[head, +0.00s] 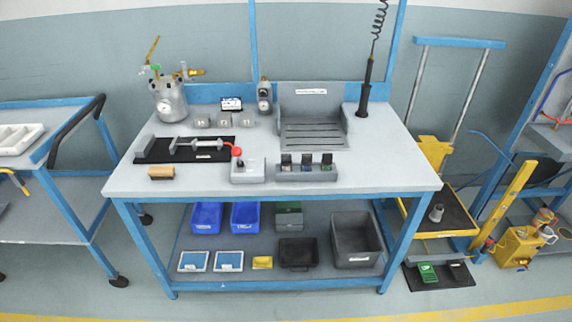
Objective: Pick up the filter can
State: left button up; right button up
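A silver metal can (171,101) stands upright at the back left of the blue-framed bench. It has a round gauge on its front, and dark clamps and coloured fittings at its top. I cannot tell for certain that it is the filter can. A small grey tapered part (436,213) stands on the yellow cart at the right. Several small grey cups (222,121) stand in a row behind the black mat. Neither of my grippers is in view.
The bench top (387,172) is clear at its right. A black mat (160,151) with a metal tool, a grey tray (313,110) and a switch box (247,172) occupy the rest. Bins (356,240) fill the lower shelf. A blue-framed cart (45,170) stands left.

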aim_at(435, 216)
jog(key=z, duration=1.25)
jog(key=u, duration=0.6)
jog(key=i+l+u, duration=0.15)
jog(key=l+u, duration=0.2)
jog(key=i+l+u, duration=0.15)
jog(key=l+u, duration=0.55)
jog(key=i+l+u, duration=0.1)
jog(key=l+u, duration=0.25)
